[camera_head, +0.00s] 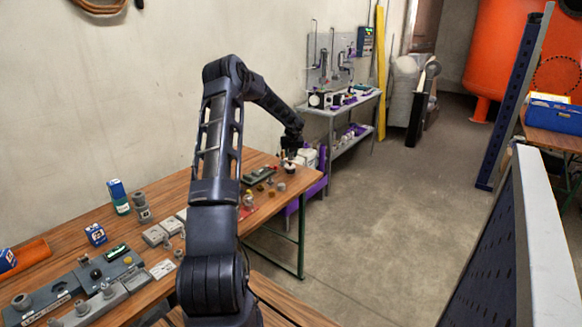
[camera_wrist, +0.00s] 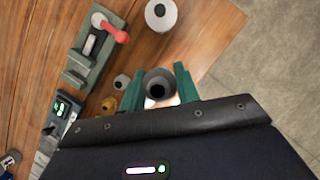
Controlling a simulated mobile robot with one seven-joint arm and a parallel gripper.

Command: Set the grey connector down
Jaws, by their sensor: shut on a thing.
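The grey connector (camera_wrist: 160,82) is a short hollow cylinder with a dark round opening, seen end-on in the wrist view. My gripper (camera_wrist: 160,86) has its two green fingers on either side of it and is shut on it. Behind it lies the brown wooden table (camera_wrist: 205,45); I cannot tell whether the connector touches the tabletop. In the head view my gripper (camera_head: 291,146) is over the far end of the table (camera_head: 262,208), and the connector is too small there to make out clearly.
In the wrist view, a fixture with a red lever (camera_wrist: 114,32), a white cylinder (camera_wrist: 160,14), a small grey ring (camera_wrist: 121,82) and a brass fitting (camera_wrist: 108,103) are close by. The table edge and floor (camera_wrist: 275,60) are to the right. Bare wood lies between.

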